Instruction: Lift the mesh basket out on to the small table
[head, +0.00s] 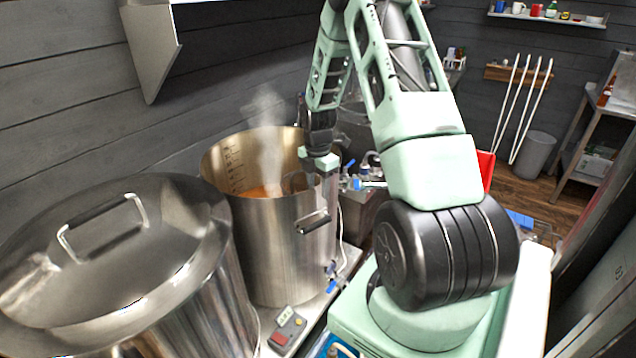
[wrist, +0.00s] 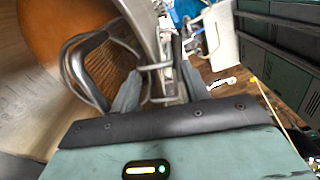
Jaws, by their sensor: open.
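The open steel pot (head: 275,240) holds steaming amber wort (head: 262,191). The mesh basket is mostly hidden inside it; its dark handle (head: 296,182) shows near the right rim. In the wrist view, the mesh basket (wrist: 120,62) and its dark looped handle (wrist: 73,65) lie left of my fingers, against the orange wort. My gripper (wrist: 160,78) is open, pointing toward the pot's rim, with the pot wall showing between its fingers. The handle is outside the fingers. In the head view my gripper (head: 318,170) is at the pot's right rim. I cannot clearly identify the small table.
A lidded steel pot (head: 110,240) stands close at the left. Blue-handled valves (head: 350,184) are right of the rim. A grey bin (head: 535,152) and metal shelving (head: 605,115) stand far right.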

